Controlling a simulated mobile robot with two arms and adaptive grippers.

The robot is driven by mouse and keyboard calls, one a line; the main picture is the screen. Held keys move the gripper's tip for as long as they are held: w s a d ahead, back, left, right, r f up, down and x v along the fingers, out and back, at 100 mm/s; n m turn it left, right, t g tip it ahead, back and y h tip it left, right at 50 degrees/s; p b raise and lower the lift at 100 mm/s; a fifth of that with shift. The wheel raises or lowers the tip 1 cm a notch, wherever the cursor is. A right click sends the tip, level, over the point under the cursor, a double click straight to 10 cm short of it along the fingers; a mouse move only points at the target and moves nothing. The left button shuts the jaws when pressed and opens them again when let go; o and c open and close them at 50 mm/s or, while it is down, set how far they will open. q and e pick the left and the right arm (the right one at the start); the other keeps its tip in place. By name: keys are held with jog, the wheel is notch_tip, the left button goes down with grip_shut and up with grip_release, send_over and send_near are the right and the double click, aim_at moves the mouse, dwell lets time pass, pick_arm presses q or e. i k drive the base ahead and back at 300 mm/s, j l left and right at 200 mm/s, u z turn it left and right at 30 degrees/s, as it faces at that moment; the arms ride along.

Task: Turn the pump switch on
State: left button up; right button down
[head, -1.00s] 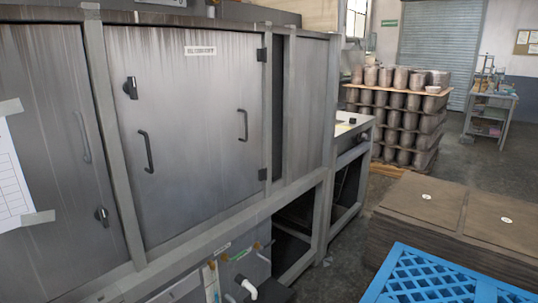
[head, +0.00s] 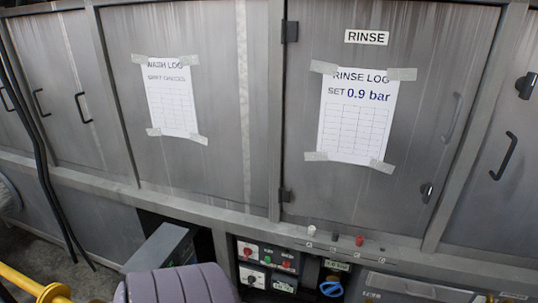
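A small control panel (head: 266,266) sits in the opening below the rinse door, at the bottom middle of the head view. It carries a red rotary knob (head: 247,253), small coloured buttons (head: 286,263) and a dark rotary knob (head: 251,279) on a white plate below. Its labels are too small to read, so I cannot tell which control is the pump switch or how it is set. Neither of my grippers is in view.
The rinse door (head: 455,60) bears a log sheet (head: 357,120) reading "SET 0.9 bar". A blue handle (head: 331,288) is right of the panel. A ribbed purple-grey object (head: 180,286) and a yellow bar (head: 30,284) stand in front, lower left.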

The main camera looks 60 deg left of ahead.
aim_at(247, 251)
jog(key=u, duration=2)
